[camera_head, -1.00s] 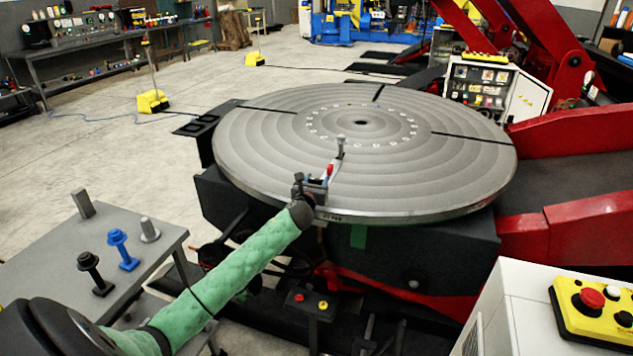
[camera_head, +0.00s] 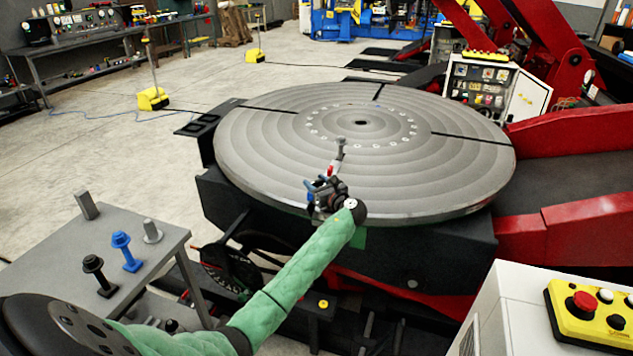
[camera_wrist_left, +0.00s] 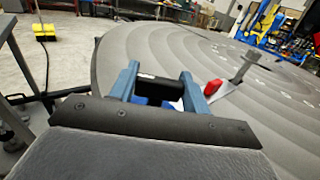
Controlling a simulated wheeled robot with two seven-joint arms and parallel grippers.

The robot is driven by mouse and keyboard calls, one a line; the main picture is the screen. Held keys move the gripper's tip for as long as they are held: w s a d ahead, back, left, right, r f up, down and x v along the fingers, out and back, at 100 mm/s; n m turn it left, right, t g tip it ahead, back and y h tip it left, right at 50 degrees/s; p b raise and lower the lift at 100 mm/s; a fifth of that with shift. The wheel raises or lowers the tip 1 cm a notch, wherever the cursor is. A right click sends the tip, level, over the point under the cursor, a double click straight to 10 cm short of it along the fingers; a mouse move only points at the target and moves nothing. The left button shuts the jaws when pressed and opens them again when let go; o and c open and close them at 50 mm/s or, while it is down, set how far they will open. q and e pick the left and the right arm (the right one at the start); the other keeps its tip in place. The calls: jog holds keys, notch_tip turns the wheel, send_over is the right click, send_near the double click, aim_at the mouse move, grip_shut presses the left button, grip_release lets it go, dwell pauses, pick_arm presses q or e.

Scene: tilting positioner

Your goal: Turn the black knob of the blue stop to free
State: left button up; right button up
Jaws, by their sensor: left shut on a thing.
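The black knob (camera_wrist_left: 158,90) lies between the two blue-grey fingers of my left gripper (camera_wrist_left: 162,84) in the left wrist view. The gripper is shut on it. How far the knob is turned cannot be told. My right gripper is not in view.
A red part (camera_wrist_left: 213,87) and a grey upright post (camera_wrist_left: 243,67) stand on the turntable close beside the gripper. A side table (camera_head: 60,240) with black, blue and grey bolts is at the left. A yellow control box (camera_head: 590,310) is at the right.

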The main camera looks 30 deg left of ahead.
pick_arm(q)
jog(key=n+g, duration=0.1)
jog(key=g, duration=0.1)
jog(key=shift+n+g+y, duration=0.3)
jog(key=shift+n+y, duration=0.1)
jog(key=shift+g, duration=0.3)
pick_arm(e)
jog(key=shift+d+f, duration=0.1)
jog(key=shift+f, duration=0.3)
pick_arm(q)
jog(key=shift+n, duration=0.3)
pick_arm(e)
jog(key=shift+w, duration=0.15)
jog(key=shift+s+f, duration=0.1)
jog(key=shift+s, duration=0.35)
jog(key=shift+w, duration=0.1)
